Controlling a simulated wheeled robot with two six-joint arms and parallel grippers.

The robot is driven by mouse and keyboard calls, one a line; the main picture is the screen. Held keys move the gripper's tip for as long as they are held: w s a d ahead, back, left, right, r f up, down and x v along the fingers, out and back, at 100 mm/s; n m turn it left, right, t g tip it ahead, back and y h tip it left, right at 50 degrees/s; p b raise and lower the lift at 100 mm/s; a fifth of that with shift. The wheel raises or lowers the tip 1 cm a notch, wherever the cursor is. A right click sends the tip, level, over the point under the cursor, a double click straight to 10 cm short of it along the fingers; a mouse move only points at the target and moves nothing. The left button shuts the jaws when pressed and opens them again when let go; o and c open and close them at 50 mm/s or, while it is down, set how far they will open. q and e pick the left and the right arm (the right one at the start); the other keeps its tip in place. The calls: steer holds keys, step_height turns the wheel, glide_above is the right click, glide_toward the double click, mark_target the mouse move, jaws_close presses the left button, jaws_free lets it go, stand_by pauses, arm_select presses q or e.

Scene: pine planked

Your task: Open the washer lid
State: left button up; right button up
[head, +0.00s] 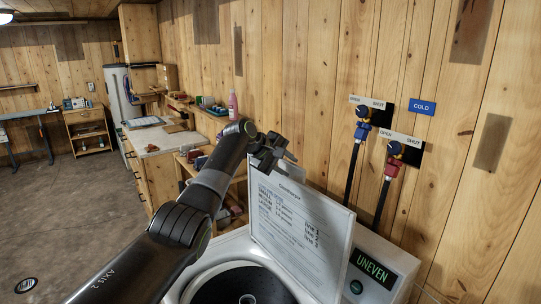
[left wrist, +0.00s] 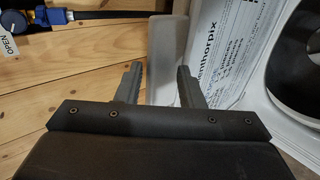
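The washer lid (head: 300,225) stands raised and nearly upright, tilted a little back, with its printed label facing me. The washer tub (head: 240,285) shows uncovered below it. My left gripper (head: 281,155) is at the lid's upper left corner, just above and behind its top edge. In the left wrist view the two fingers of my gripper (left wrist: 157,75) are apart, with the pale edge of the lid (left wrist: 165,60) seen beyond the gap. I cannot tell whether a finger touches the lid. My right gripper is not in view.
The washer's control panel (head: 372,270) reads "UNEVEN" at the lower right. Hot and cold taps with hoses (head: 388,172) are on the plank wall behind. A wooden workbench (head: 160,140) stands left of the washer.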

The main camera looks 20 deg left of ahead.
arm_select(q)
steer(key=b+v, duration=0.7)
steer(key=v, duration=1)
steer(key=shift+b, duration=0.4)
steer(key=shift+f, duration=0.15)
steer(key=shift+s, duration=0.1)
